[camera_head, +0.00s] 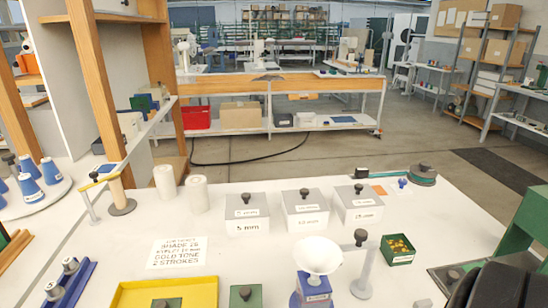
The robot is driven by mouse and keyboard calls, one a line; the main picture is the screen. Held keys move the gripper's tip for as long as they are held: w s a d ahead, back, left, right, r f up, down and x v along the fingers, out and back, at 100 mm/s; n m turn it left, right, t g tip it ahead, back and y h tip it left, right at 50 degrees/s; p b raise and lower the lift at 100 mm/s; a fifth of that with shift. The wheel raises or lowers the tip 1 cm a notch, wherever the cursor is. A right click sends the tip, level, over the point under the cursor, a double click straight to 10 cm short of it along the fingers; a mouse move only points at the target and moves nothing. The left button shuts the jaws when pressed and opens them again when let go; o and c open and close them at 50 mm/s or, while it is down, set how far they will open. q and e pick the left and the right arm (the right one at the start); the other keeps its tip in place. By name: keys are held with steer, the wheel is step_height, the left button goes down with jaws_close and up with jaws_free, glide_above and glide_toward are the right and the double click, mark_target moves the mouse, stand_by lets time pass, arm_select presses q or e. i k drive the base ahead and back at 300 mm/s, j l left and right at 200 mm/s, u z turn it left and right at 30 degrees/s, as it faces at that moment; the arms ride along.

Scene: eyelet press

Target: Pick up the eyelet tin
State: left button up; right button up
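Three white tins with grey lids and dark knobs stand in a row at the middle of the table. The left tin (247,228) is labelled 5 mm. The middle tin (306,222) has a label too small to read surely. The right tin (358,216) seems to read 15 mm. All three are closed and upright. A printed card (177,253) lies to their left; it mentions gold tone and 2 strokes, and its other lines are hard to read. Neither of my grippers is in view.
A white bowl on a blue stand (318,256) and a grey post (361,268) stand before the tins. A green tray of gold pieces (397,252) is to the right. A yellow tray (170,294) is at front left. White rolls (197,194) stand behind left.

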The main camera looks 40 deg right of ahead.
mark_target(396, 249)
steer(key=z, duration=2.35)
